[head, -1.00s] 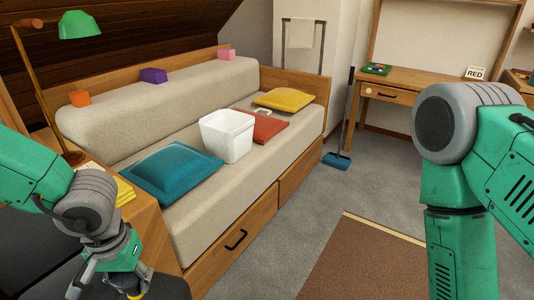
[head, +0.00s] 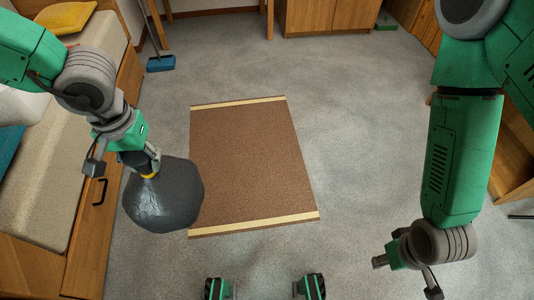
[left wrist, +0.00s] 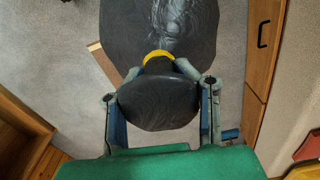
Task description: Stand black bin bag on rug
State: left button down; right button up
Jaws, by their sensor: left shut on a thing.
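The black bin bag (head: 165,198) hangs from my left gripper (head: 147,172), to the left of the rug in the head view. The left gripper is shut on the bag's neck, by its yellow tie. In the left wrist view the fingers (left wrist: 158,72) close around the neck, with the bag's body (left wrist: 160,30) beyond and its gathered top nearer. The brown rug (head: 245,160), with cream end bands, lies flat and bare on the grey floor. The bag overlaps its left edge in the picture. My right gripper (head: 378,262) is at the lower right; its fingers are hard to make out.
The daybed with a wooden drawer front (head: 98,205) runs along the left. A blue dustpan (head: 160,63) stands on the floor beyond. A wooden cabinet (head: 325,17) is at the back. Grey floor is clear around the rug.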

aim_at(229, 205)
jog(key=i+j+z, duration=0.1)
jog(key=z, duration=1.25)
jog(key=k+j, duration=0.1)
jog(key=j, duration=0.5)
jog(key=j+z, duration=0.1)
jog(key=j, duration=0.5)
jog(key=k, duration=0.05)
